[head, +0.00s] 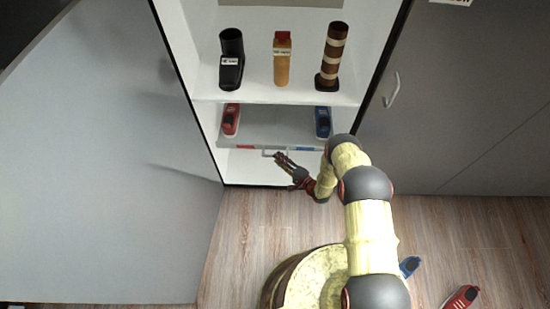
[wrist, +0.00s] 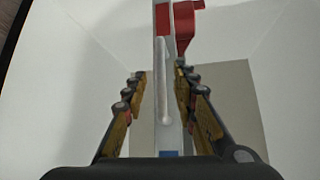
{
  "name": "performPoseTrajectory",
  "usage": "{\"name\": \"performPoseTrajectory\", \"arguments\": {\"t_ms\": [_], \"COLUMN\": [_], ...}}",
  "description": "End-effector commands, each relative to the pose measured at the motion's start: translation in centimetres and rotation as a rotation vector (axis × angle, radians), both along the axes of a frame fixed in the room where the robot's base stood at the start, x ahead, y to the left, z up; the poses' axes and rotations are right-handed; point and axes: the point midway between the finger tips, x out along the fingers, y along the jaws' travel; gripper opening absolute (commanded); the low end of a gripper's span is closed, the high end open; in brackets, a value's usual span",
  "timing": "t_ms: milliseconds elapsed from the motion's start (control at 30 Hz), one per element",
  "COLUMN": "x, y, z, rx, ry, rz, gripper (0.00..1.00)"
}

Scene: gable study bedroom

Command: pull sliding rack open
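The sliding rack (head: 270,138) is a grey shelf low in the open cabinet, with red and blue marks on its front edge. A pale bar handle (head: 268,153) is on that edge, between the marks. In the wrist view the handle (wrist: 164,85) runs upright between the fingers. My gripper (head: 279,156) is at the handle, and its fingers (wrist: 160,74) are open on either side of it, with gaps visible. A red shoe (head: 231,120) and a blue shoe (head: 323,122) stand on the rack.
The open grey door (head: 110,150) fills the left. A blue shoe (head: 409,266) and a red shoe (head: 461,298) lie on the floor (head: 240,240) at right.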

Motion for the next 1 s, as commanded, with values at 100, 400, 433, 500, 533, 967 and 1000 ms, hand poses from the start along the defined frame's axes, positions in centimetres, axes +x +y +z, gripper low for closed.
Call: {"name": "performPoseTrajectory", "arguments": {"t_ms": [100, 400, 433, 500, 533, 967, 1000], "x": [1.2, 2.3, 2.3, 2.3, 2.3, 2.3, 2.3], "y": [1.2, 2.2, 2.2, 2.2, 2.2, 2.2, 2.2], "z": [-0.4, -0.4, -0.4, -0.4, -0.4, -0.4, -0.4], "rx": [0.0, 0.001, 0.001, 0.001, 0.001, 0.001, 0.001], "ry": [-0.001, 0.001, 0.001, 0.001, 0.001, 0.001, 0.001], "rz": [0.002, 0.0, 0.0, 0.0, 0.0, 0.001, 0.001], "gripper": [0.28, 0.28, 0.28, 0.28, 0.28, 0.06, 0.04]}}
